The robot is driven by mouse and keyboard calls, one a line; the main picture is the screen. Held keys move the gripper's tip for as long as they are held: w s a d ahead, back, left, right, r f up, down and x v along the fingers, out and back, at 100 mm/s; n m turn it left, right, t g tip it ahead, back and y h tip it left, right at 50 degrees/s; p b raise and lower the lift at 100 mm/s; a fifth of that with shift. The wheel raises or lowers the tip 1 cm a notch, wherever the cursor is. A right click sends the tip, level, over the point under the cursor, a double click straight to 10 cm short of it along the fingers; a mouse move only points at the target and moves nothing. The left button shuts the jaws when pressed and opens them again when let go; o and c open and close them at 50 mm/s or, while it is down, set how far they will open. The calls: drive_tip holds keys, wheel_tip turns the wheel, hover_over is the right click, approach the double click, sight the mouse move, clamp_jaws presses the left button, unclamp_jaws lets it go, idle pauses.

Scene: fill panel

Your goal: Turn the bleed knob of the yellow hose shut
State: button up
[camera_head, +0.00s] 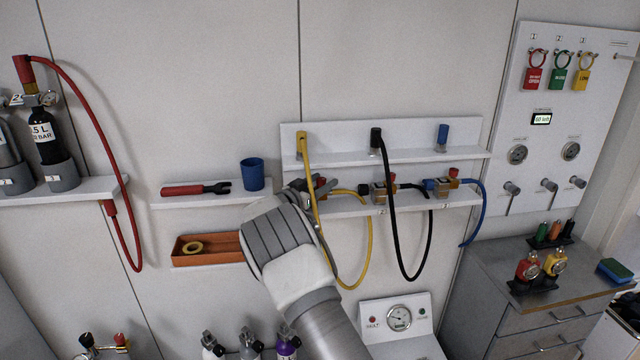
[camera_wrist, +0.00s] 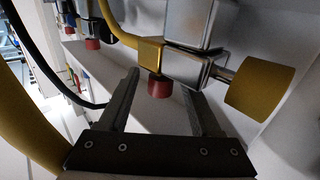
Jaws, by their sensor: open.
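The yellow hose (camera_head: 369,240) hangs in a loop below the middle shelf, and also shows in the wrist view (camera_wrist: 24,115). One end meets a brass block (camera_wrist: 150,53) on a grey metal valve body (camera_wrist: 185,67). A red bleed knob (camera_wrist: 158,88) sticks out from that block; in the head view the knob (camera_head: 321,181) is partly behind my wrist. My gripper (camera_wrist: 160,82) is open, with one finger on each side of the red knob. Gaps show on both sides, and I see no contact. The head view mostly hides the fingers.
A yellow cylinder (camera_wrist: 258,88) sits close to the right finger. The black hose (camera_head: 405,268) and blue hose (camera_head: 484,210) hang to the right, with similar red knobs on their valves. An orange tray (camera_head: 207,258) and blue cup (camera_head: 252,174) are left of my arm.

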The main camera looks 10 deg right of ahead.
drive_tip(key=b+v, duration=0.3)
drive_tip(key=v, duration=1.4)
drive_tip(key=shift+s+b, duration=0.2)
drive_tip(key=shift+b, duration=0.15)
drive_tip(key=shift+a+r, duration=0.15)
drive_tip(key=shift+r, duration=0.05)
wheel_tip(320, 180, up, 7)
drive_tip(key=w+d+n+t+y, duration=0.2)
drive_tip(key=y, duration=0.2)
drive_tip(key=s+r+n+y, duration=0.4)
drive_tip(key=s+r+y, duration=0.4)
drive_tip(key=y, duration=0.2)
drive_tip(key=s+d+f+n+g, duration=0.1)
drive_tip(key=s+d+f+g, duration=0.2)
drive_tip(key=s, duration=0.9)
drive_tip(key=s+d+f+n+g, duration=0.1)
drive_tip(key=s+d+f+g, duration=0.2)
drive_tip(key=s, duration=0.9)
drive_tip(key=s+d+f+n+g+h, duration=0.1)
drive_tip(key=s+d+f+g, duration=0.2)
drive_tip(key=s, duration=0.9)
wheel_tip(320, 180, down, 2)
drive_tip(key=shift+d, duration=0.75)
